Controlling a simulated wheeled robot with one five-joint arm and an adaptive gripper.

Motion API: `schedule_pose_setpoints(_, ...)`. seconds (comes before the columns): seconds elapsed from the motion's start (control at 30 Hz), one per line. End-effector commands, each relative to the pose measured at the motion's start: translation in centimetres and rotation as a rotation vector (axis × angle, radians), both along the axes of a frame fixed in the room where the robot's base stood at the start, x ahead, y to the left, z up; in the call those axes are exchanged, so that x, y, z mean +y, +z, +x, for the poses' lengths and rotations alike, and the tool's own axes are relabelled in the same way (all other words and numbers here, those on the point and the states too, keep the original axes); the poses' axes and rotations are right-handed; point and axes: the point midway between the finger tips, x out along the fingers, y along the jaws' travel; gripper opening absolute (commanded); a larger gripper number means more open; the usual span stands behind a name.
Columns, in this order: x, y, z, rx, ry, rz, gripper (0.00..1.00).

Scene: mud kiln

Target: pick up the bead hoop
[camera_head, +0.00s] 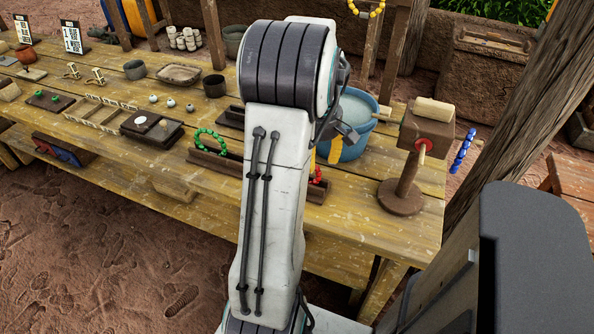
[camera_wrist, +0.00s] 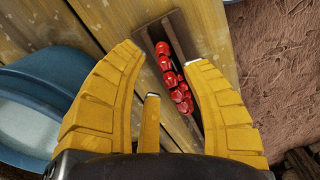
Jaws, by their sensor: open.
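A hoop of shiny red beads (camera_wrist: 166,62) stands in a dark wooden trough (camera_wrist: 145,37) and is seen nearly edge-on in the wrist view. In the head view only a few of its red beads (camera_head: 318,174) show beside my arm. My gripper (camera_wrist: 162,55) is open above it, with the beads between the spread yellow fingers, nearer the right one; I cannot tell whether that finger touches them. A hoop of green beads (camera_head: 211,141) stands in the left part of the same trough. My arm hides the trough's middle.
A blue basin (camera_head: 357,125) of pale liquid stands close behind, left of my gripper in the wrist view. A yellow bead hoop (camera_head: 367,9) hangs behind. Pots crowd the table's left.

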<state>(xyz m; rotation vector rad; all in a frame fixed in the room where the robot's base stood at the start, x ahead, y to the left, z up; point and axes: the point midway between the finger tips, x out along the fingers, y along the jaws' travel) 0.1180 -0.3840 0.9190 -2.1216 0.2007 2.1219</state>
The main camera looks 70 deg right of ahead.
Motion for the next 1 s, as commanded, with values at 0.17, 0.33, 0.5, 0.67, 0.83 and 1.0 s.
schedule_pose_setpoints(0.17,0.3,-1.6,-0.2,0.001,0.000,0.002,0.42)
schedule_pose_setpoints(0.33,0.6,-3.7,-0.4,0.001,0.000,0.002,0.42)
schedule_pose_setpoints(0.5,0.5,-5.1,-0.4,0.001,0.000,0.002,0.42)
schedule_pose_setpoints(0.67,0.5,-5.4,-0.4,0.000,0.000,-0.001,0.42)
schedule_pose_setpoints(0.83,0.5,-5.4,-0.4,0.000,0.000,-0.001,0.42)
schedule_pose_setpoints(1.0,0.5,-5.4,-0.4,0.000,0.000,-0.001,0.32)
